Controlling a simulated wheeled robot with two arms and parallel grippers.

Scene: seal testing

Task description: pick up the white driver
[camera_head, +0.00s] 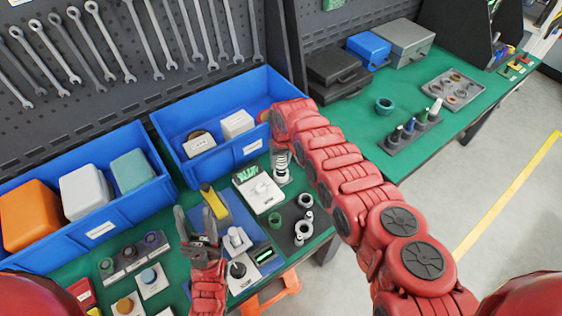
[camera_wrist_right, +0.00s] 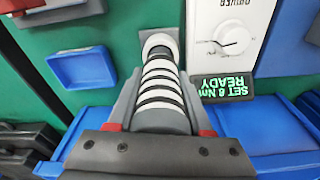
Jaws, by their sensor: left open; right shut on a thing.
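The white driver (camera_wrist_right: 160,90) has a body with white and dark stripes. In the right wrist view it lies between the two fingers of my right gripper (camera_wrist_right: 162,108), which is shut on it. In the head view the driver (camera_head: 281,165) stands roughly upright beside the white driver unit (camera_head: 259,190). My right arm covers most of the gripper there. At the driver's far end is a pale round part on a grey piece; I cannot tell whether it is clear of it. My left gripper (camera_head: 199,222) is open and empty above the front of the green bench.
The driver unit's green display (camera_wrist_right: 226,88) reads "SET 8 Nm READY". Blue bins (camera_head: 249,151) stand behind. Grey rings (camera_head: 304,201), a green ring (camera_head: 275,220) and small knobbed devices (camera_head: 242,270) crowd the near bench. The right bench has bare green surface.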

